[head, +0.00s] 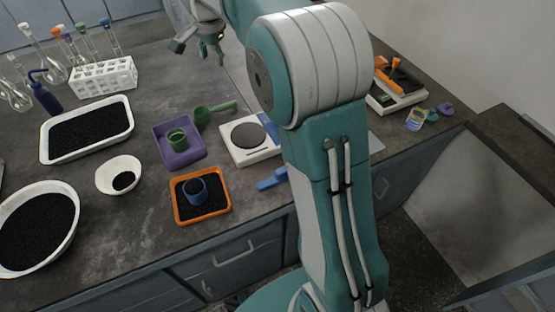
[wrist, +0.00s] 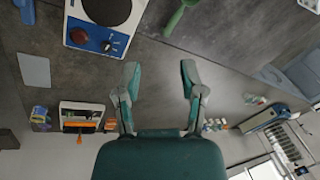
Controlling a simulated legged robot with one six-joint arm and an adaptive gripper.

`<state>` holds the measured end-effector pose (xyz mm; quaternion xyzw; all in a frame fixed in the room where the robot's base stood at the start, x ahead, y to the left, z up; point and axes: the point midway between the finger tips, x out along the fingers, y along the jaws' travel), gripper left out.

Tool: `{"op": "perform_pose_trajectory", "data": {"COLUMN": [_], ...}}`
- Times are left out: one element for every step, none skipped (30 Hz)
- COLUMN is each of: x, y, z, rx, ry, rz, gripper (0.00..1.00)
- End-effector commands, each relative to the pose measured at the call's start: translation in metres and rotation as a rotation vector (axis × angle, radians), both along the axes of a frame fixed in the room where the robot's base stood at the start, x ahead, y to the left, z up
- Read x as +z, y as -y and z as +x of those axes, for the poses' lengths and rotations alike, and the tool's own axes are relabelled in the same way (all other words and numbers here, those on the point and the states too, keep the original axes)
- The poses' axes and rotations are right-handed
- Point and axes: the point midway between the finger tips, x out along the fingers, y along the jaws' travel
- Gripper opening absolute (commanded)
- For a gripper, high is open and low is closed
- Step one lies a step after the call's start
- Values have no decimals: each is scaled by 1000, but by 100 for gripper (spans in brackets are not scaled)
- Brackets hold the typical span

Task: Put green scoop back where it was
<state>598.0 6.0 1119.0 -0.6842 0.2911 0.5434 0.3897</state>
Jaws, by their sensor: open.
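In the wrist view, part of the green scoop (wrist: 180,14) shows at the top edge. My gripper (wrist: 158,76) is open and empty in the wrist view, with bare bench between its fingers. In the head view my gripper (head: 200,45) is above the far part of the bench, beyond the scoop and apart from it.
A green cup stands in the purple tray. An orange tray (head: 228,208) holds a blue cup (head: 195,190). A white bowl (head: 104,177), a white tray of black grains (head: 44,146) and a tube rack (head: 103,78) stand left. A blue scoop (head: 270,181) lies near the front edge.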

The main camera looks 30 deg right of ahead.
Motion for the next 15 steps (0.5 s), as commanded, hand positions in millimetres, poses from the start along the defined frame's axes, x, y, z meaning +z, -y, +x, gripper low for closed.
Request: {"op": "perform_pose_trajectory", "data": {"x": [10, 14, 19, 23, 26, 30, 33, 36, 39, 41, 43, 45, 46, 47, 48], "y": [0, 0, 1, 1, 1, 1, 1, 1, 1, 2, 2, 2, 2, 2, 2], "z": [-14, -21, -31, -39, -47, -57, -65, -73, -84, -92, -100, -111, -119, -127, -139], "rx": [32, 55, 85, 106, 128, 156, 179, 201, 230, 251, 273, 302, 324, 345, 374], "ry": [12, 18, 27, 33, 39, 47, 52, 58, 67, 73, 79, 87, 92, 98, 106], "rz": [-9, -16, -25, -31, -38, -47, -54, -62, -71, -79, -86, -96, -104, -112, -123], "gripper": [52, 52, 52, 52, 52, 52, 52, 52, 52, 52, 52, 52, 52, 52, 52]}}
